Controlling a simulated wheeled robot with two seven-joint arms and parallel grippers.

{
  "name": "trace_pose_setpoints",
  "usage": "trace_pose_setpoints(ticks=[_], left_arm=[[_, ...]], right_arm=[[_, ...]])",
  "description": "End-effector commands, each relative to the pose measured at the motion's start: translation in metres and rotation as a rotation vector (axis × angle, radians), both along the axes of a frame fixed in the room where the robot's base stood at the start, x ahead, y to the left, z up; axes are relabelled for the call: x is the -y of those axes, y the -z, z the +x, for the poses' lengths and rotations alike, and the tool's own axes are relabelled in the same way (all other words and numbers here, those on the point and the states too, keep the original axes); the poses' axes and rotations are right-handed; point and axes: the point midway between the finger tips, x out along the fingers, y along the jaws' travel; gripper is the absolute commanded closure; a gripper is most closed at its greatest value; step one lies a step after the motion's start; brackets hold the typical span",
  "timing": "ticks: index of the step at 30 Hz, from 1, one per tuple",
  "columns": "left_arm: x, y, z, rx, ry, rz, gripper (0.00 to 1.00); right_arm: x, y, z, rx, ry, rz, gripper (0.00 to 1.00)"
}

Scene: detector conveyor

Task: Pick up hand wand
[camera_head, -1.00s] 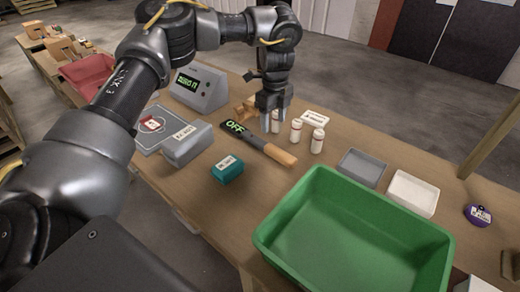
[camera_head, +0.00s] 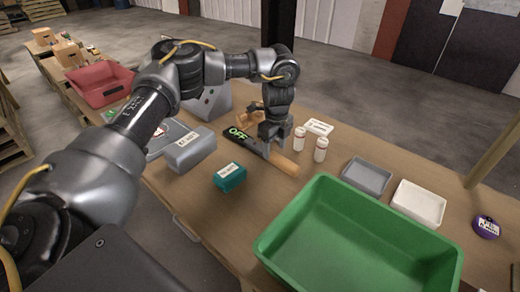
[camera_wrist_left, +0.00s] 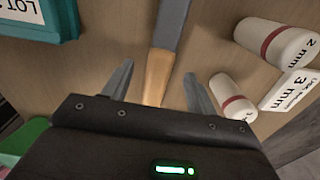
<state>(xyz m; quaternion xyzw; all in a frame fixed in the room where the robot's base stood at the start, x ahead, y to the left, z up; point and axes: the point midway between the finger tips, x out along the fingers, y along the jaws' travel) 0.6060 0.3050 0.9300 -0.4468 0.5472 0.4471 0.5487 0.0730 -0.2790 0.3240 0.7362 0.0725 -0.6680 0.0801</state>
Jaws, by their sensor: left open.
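The hand wand (camera_head: 285,164) lies on the table, with a dark body, a screen reading OFF and a wooden-coloured handle. My left gripper (camera_head: 272,144) is open and points down over the wand, close to where the handle meets the dark body. In the left wrist view the handle (camera_wrist_left: 159,76) lies between the two open fingers (camera_wrist_left: 157,88), and the grey body runs up out of the picture. I cannot tell whether a finger touches it. My right gripper does not show.
White bottles (camera_head: 320,149) stand just right of the gripper, close to one finger. A teal box (camera_head: 229,177) and grey box (camera_head: 191,149) sit to the left. A green bin (camera_head: 267,250), grey tray (camera_head: 366,187) and white tray (camera_head: 443,207) are to the right.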

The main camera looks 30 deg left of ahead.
Motion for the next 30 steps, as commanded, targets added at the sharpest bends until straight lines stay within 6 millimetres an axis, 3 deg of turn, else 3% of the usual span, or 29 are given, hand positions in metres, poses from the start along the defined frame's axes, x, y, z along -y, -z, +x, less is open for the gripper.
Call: trace_pose_setpoints(ticks=[6,16,27,30], left_arm=[[0.000,0.029,-0.001,-0.003,-0.001,0.001,0.42],[0.001,0.036,-0.001,0.000,0.000,0.000,0.43],[0.001,0.036,-0.001,-0.001,0.000,-0.001,0.92],[0.001,0.035,-0.001,0.000,0.000,-0.001,1.00]], right_arm=[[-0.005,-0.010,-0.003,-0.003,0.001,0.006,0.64],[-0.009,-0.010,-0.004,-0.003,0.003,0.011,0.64],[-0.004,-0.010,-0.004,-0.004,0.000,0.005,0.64],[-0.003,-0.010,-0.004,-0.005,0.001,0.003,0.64]])
